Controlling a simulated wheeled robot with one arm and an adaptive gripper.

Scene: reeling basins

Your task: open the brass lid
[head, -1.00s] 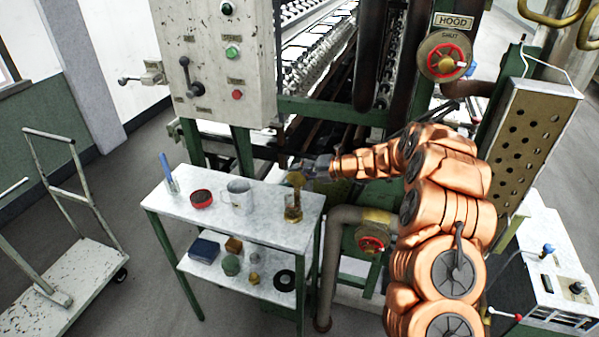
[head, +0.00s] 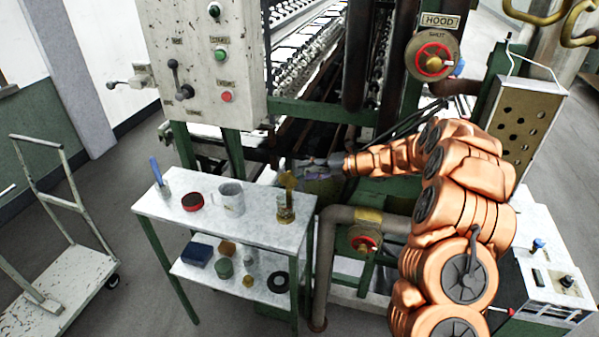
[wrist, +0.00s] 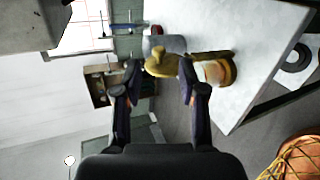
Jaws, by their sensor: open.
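The brass lid (head: 288,182) shows as a gold piece above a small glass jar (head: 286,212) with amber contents. The jar stands at the right end of the white table's top. In the wrist view the brass lid (wrist: 160,62) appears between and beyond my fingertips, with the jar (wrist: 218,71) to its right. It looks raised from the jar's mouth, but its exact angle is unclear. My gripper (wrist: 159,78) is open, with its two dark fingers apart. In the head view my gripper (head: 305,173) is just right of the lid; contact cannot be told.
The white table (head: 170,217) also bears a grey mug (head: 231,198), a red round tin (head: 192,202) and a blue-handled tool (head: 156,170). Its lower shelf holds several small items. A pipe with a red valve wheel (head: 365,243) stands right of the table, close beneath my arm.

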